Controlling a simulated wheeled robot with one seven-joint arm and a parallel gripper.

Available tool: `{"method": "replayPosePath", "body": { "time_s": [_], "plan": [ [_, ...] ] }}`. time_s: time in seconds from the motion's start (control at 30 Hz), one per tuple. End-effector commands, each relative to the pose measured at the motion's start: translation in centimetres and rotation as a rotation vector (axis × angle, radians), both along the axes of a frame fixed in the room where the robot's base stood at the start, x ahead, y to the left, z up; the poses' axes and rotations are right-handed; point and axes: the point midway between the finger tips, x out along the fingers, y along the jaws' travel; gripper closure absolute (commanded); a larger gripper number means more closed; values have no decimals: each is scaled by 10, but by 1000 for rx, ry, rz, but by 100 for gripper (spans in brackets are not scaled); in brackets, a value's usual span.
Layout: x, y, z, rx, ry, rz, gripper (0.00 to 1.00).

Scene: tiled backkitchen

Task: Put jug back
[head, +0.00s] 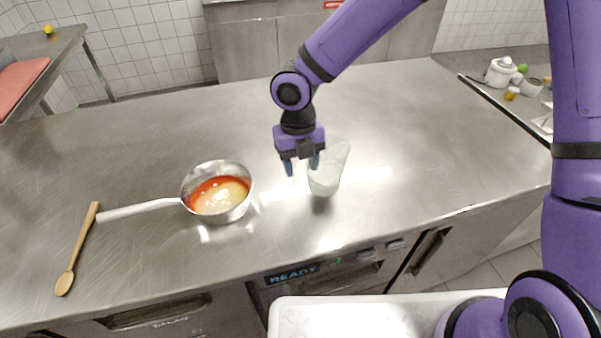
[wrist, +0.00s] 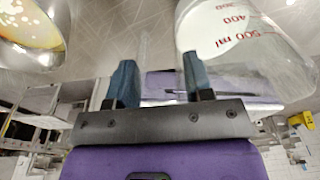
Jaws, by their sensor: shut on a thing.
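The jug (head: 327,176) is a clear measuring jug with a whitish look inside, over the steel counter right of the pan. In the wrist view the jug (wrist: 240,40) shows red volume marks. My gripper (head: 301,166) is at the jug's left side. In the wrist view its dark fingers (wrist: 158,78) are shut on a thin clear part between them, which looks like the jug's handle. The jug looks somewhat tilted. I cannot tell whether its base touches the counter.
A saucepan (head: 240,207) with red sauce and a pale pool stands close left of the jug, its handle pointing left. A wooden spoon (head: 77,250) lies farther left. The counter (head: 430,130) is clear behind and right. A side surface at right holds a white pot (head: 500,73).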

Motion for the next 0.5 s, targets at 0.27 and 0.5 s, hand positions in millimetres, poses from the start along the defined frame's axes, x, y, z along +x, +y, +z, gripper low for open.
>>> {"method": "replayPosePath", "body": {
  "time_s": [0.27, 0.5],
  "plan": [
    [0, 0, -31, -1, 2, 1, 95],
    [1, 0, -35, 0, 0, 0, 95]
  ]
}}
